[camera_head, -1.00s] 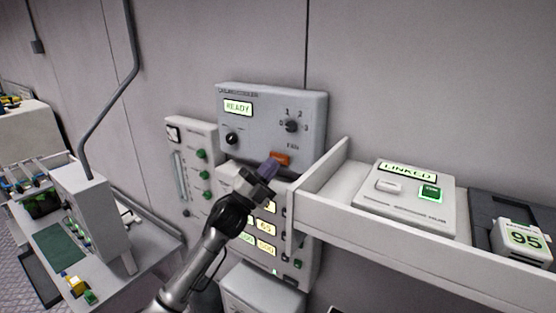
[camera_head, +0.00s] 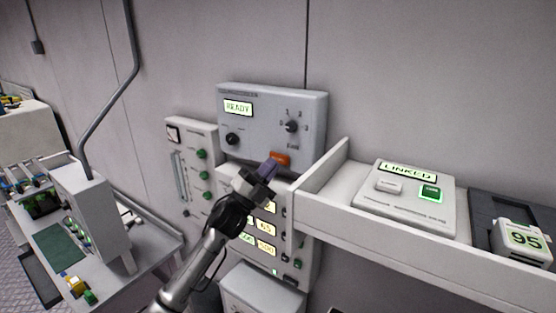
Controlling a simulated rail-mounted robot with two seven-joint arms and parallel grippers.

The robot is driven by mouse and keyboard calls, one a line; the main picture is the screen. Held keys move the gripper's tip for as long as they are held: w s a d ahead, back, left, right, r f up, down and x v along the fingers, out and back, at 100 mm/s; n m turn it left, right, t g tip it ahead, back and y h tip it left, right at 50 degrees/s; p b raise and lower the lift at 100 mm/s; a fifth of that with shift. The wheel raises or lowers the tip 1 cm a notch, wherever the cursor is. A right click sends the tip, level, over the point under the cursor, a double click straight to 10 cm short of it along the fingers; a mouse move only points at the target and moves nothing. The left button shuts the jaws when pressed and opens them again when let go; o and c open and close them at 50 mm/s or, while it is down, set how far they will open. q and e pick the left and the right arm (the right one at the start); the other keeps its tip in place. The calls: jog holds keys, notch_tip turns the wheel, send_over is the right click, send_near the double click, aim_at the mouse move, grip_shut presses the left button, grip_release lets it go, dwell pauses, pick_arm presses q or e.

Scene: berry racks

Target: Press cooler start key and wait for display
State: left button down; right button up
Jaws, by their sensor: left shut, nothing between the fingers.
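The cooler control box (camera_head: 262,130) is a grey panel on the wall. Its display (camera_head: 238,107) reads READY. It has a black knob (camera_head: 232,139) at the left and a numbered fan dial (camera_head: 291,126) at the right. An orange key (camera_head: 281,158) sits low on its face, under the fan label. My left gripper (camera_head: 270,168) is shut and empty. Its tip appears just below and left of the orange key. I cannot tell whether it touches the key. My right gripper is not in view.
A lower panel with several lit readouts (camera_head: 266,226) is partly hidden behind my left arm. A narrow panel with green knobs (camera_head: 203,175) stands left of it. A white shelf (camera_head: 420,245) at the right holds a device reading LINKED (camera_head: 407,172) and a block marked 95 (camera_head: 522,240).

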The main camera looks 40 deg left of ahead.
pick_arm(q)
jog(key=shift+w, duration=0.25)
dwell(0.7)
jog(key=shift+w, duration=0.2)
jog(key=shift+w, duration=0.15)
dwell(0.5)
jog(key=shift+w, duration=0.3)
dwell(0.3)
jog(key=shift+s, duration=0.9)
jog(key=shift+s+d, duration=0.1)
jog(key=shift+s, duration=2.4)
